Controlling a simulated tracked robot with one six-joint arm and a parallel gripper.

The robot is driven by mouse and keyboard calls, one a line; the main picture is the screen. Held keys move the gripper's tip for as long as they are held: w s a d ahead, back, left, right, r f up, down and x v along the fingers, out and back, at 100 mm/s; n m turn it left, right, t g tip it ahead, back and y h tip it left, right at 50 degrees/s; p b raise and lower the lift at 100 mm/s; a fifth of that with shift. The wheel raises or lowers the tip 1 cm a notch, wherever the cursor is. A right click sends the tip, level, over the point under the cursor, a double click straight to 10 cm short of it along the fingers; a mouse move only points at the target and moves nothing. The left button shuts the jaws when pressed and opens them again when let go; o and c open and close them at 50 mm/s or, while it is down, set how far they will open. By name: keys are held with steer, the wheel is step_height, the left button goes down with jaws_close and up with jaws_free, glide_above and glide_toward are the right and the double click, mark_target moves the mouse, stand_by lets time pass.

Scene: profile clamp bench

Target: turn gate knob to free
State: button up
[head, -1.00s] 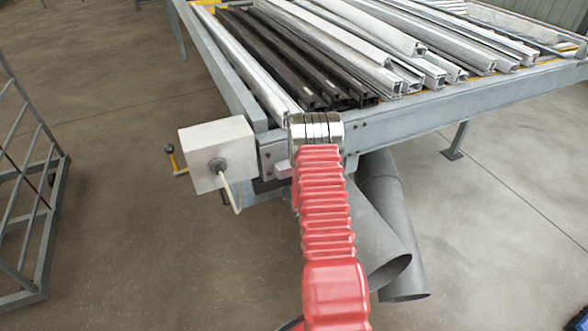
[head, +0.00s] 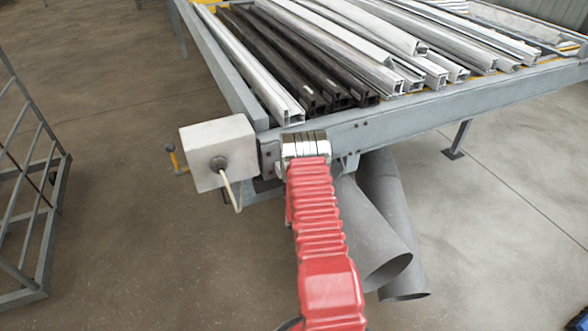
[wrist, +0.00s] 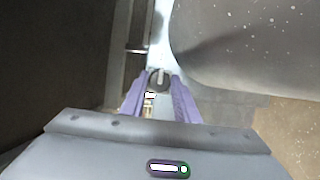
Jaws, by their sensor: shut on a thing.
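In the wrist view a small dark round knob (wrist: 158,79) with a pale upright bar on its face sits between the fingertips. I take it to be the gate knob. My gripper (wrist: 158,84) has two purple fingers that reach forward and close in on the knob from left and right. It is shut on the knob. In the head view my red-sleeved arm with its silver rings covers the gripper and knob at the front corner of the bench (head: 440,108).
A pale box (head: 218,152) with a bent cable hangs at the bench's left front corner. Wide grey pipes (head: 375,235) stand below, right of my arm. Dark and white profiles (head: 290,60) lie on top. A metal rack (head: 35,215) stands at left.

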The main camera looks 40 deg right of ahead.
steer(key=shift+w+a+f, duration=0.1)
steer(key=shift+a+f, duration=0.1)
steer(key=shift+a, duration=0.05)
steer(key=o, duration=1.1)
steer(key=shift+d+r, duration=0.1)
steer(key=shift+c, duration=0.2)
steer(key=v, duration=1.3)
steer(key=shift+s, duration=0.35)
